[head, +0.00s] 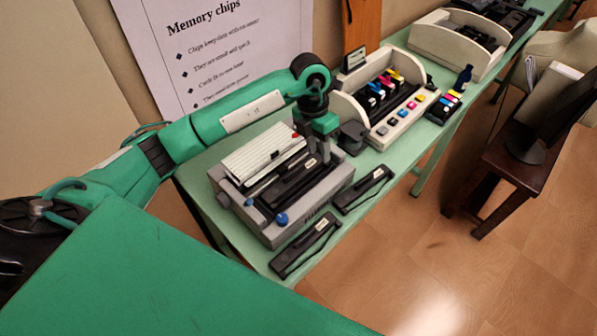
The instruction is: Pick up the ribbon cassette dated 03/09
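A black ribbon cassette (307,244) lies on the green table in front of the grey printer (325,193). A second black cassette (362,188) lies to its right, beside the printer. A third black cassette (290,190) appears to sit inside the open printer. Each has a small pale label, but the dates are too small to read. My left gripper (321,148) points down over the right rear part of the printer, close to the inner cassette's far end. Its fingertips are partly hidden, so I cannot tell whether it touches or holds anything. My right gripper is out of view.
A cream printer (388,123) with coloured cartridges stands beyond the grey one, with a dark bottle (463,78) near it. A sign (225,45) stands behind. A dark wooden chair (510,155) is at right, with open floor below it.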

